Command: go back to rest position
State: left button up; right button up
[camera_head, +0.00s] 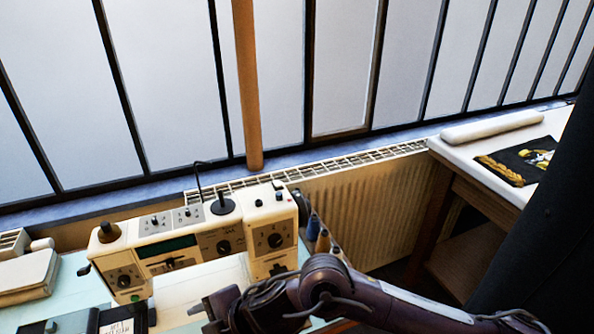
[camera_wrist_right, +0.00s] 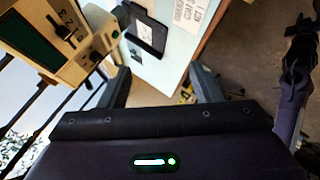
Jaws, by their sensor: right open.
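My right arm comes in from the lower right of the head view. Its dark gripper (camera_head: 212,306) is in front of the cream machine, over the table's near side. In the right wrist view my right gripper (camera_wrist_right: 163,88) has its two dark fingers wide apart, with nothing between them. The teal table's edge and the floor show beyond the fingers. I do not see my left gripper in the head view. A dark purple part at the right edge of the wrist view is too unclear to name.
The cream machine (camera_head: 165,247) with knobs stands on the teal table (camera_head: 75,292), close to my right gripper. It fills the wrist view's upper left (camera_wrist_right: 62,58). A dark device (camera_head: 75,322) lies at lower left. A white side table (camera_head: 480,160) holds a black embroidered cloth (camera_head: 520,160).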

notch_tip(320, 180, up, 5)
jog(key=a+m+t+y, duration=0.1)
jog(key=m+t+y, duration=0.1)
jog(key=m+t, duration=0.15)
jog(key=w+d+f+m+t+h, duration=0.1)
jog(key=w+d+m+t+h, duration=0.3)
jog(key=d+m, duration=0.9)
jog(key=s+d+f+m+g+h, duration=0.2)
jog(key=s+d+f+m, duration=0.15)
jog(key=d, duration=0.45)
jog(key=s+d+f+m+g+h, duration=0.2)
jog(key=s+d+f+h, duration=0.15)
jog(key=d, duration=0.45)
jog(key=s+d+f+m+g+h, duration=0.25)
jog(key=s+d, duration=0.25)
jog(key=d, duration=0.3)
notch_tip(320, 180, down, 32)
jog(key=s+g+y, duration=0.1)
jog(key=s, duration=0.1)
jog(key=s+d+f+g, duration=0.1)
jog(key=s+d+f, duration=0.2)
jog(key=s+f, duration=1.4)
jog(key=shift+s, duration=0.95)
